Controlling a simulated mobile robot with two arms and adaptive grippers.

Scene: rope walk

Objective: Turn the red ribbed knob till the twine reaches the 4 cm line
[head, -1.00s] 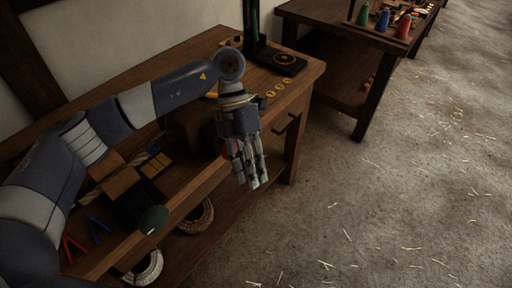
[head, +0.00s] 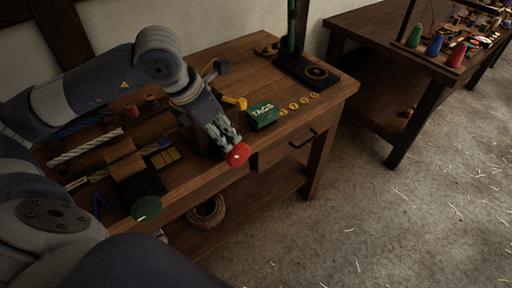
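The red knob (head: 238,155) shows at the bench's front edge, beside the drawer. Its ribs are too small to make out. My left gripper (head: 228,138) is right behind and above the knob in the picture, its fingers pointing down toward it. The fingertips overlap or end at the knob; I cannot tell whether they touch it or how far apart they are. Neither the twine at this knob nor a 4 cm line can be made out; the arm and gripper cover part of that spot. My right gripper is not in view.
A green TAGS box (head: 263,115), a yellow item (head: 235,102) and several round yellow tags lie on the bench (head: 215,185). A green round knob (head: 146,208) is at the front left. A black stand (head: 307,72) is at the back. The floor at right is open.

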